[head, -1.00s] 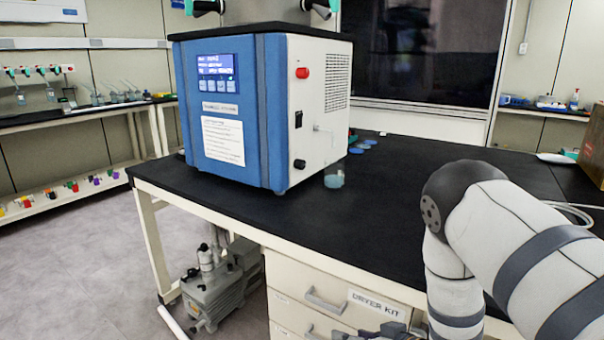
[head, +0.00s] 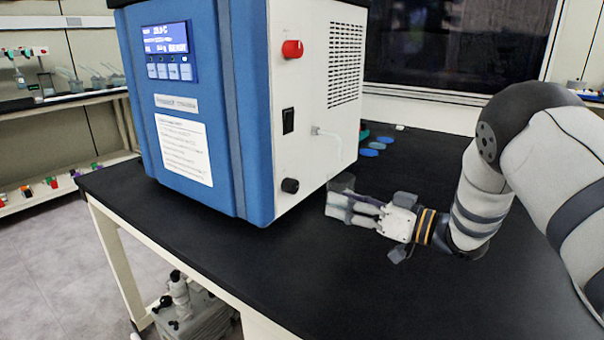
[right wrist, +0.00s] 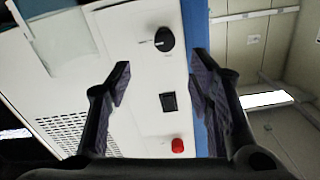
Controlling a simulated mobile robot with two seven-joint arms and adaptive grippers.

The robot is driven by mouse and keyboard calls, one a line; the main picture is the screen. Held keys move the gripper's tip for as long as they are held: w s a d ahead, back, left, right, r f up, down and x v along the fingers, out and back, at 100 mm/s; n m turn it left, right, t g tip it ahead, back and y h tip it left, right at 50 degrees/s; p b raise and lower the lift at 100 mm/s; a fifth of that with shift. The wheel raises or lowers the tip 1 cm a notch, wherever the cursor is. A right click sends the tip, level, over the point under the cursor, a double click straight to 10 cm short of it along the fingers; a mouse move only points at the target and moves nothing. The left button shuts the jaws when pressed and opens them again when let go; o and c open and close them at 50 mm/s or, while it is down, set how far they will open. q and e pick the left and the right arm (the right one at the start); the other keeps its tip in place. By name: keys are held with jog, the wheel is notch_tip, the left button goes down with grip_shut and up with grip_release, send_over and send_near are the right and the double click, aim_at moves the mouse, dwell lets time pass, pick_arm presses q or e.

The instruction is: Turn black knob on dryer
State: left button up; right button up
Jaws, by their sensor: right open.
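The freeze dryer (head: 200,110) is a blue and white box on the black bench. Its black knob (head: 290,186) sits low on the white side panel, and it also shows in the right wrist view (right wrist: 164,39), between and beyond the fingertips. A white mark lies beside the knob there. My right gripper (head: 345,205) is to the right of the knob, apart from it. In the right wrist view the right gripper (right wrist: 158,75) is open and empty, with its two fingers spread toward the panel. My left gripper is not in view.
A black rocker switch (head: 288,121) and a red knob (head: 292,49) are above the black knob. A clear beaker (head: 340,183) stands by the dryer, partly behind my right gripper. Blue discs (head: 370,150) lie behind. The front bench top is clear.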

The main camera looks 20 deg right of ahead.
aim_at(296, 187)
jog(key=x, duration=0.3)
jog(key=b+x, duration=0.1)
jog(key=x, duration=0.7)
jog(key=shift+s+a, duration=0.25)
jog(key=shift+a, duration=0.1)
jog(key=shift+w+a+r, duration=0.1)
jog(key=shift+w+a, duration=0.1)
jog(key=shift+w, duration=0.1)
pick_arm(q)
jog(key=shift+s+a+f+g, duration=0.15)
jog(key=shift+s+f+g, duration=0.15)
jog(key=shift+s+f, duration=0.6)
pick_arm(e)
grip_shut()
